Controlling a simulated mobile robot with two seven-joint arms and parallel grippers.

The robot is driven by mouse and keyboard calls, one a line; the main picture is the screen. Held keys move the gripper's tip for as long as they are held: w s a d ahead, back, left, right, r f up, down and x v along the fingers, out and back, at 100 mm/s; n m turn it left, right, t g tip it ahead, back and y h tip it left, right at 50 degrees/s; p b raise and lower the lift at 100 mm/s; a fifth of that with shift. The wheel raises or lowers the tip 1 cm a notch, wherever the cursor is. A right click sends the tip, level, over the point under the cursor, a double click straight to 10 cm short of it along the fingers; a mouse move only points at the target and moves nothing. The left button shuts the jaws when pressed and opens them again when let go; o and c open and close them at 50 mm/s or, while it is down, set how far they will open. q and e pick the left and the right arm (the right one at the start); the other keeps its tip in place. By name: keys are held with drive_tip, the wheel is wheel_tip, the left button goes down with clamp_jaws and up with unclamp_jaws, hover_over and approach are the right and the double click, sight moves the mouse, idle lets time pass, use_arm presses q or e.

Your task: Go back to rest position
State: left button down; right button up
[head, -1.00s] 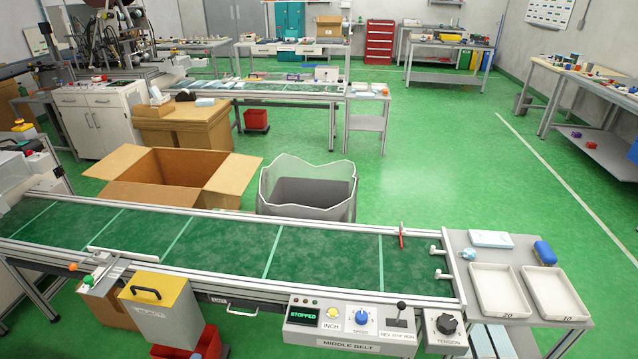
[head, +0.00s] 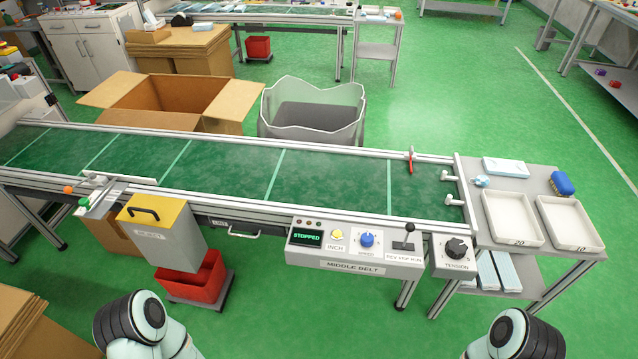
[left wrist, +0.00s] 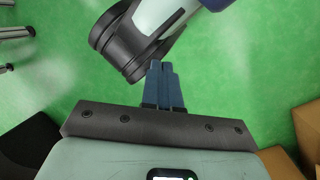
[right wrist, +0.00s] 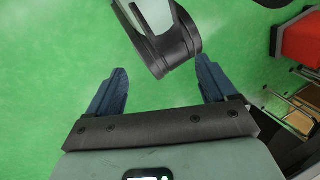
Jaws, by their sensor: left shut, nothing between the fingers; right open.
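My left gripper (left wrist: 162,84) shows in the left wrist view with its two blue fingers together and nothing between them. It hangs over the green floor, with a dark and grey link of my arm beyond it. My right gripper (right wrist: 161,86) shows in the right wrist view with its blue fingers wide apart and empty, also over green floor. In the head view only parts of my arms show at the bottom edge, left and right. Both grippers are out of that view.
The conveyor belt (head: 230,170) crosses in front, its panel (head: 345,243) reading STOPPED. A reject box (head: 165,235), a red bin (head: 195,277), and a side table with white trays (head: 512,240) stand along it. Cardboard (head: 30,330) lies at lower left.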

use_arm(q)
wheel_tip(320, 180, up, 15)
drive_tip(key=s+d+m+p, duration=0.1)
drive_tip(key=d+m+p, duration=0.2)
drive_tip(key=p, duration=1.2)
drive_tip(key=shift+s+r+m+g+h+p, duration=0.2)
drive_tip(key=shift+m+g+h+p, duration=0.1)
drive_tip(key=shift+m+h+p, duration=0.1)
use_arm(e)
wheel_tip(320, 180, up, 15)
drive_tip(key=s+a+g, duration=0.1)
drive_tip(key=s, duration=0.1)
drive_tip(key=shift+s+a+g, duration=0.15)
drive_tip(key=shift+a+g, duration=0.05)
drive_tip(key=shift+g, duration=0.1)
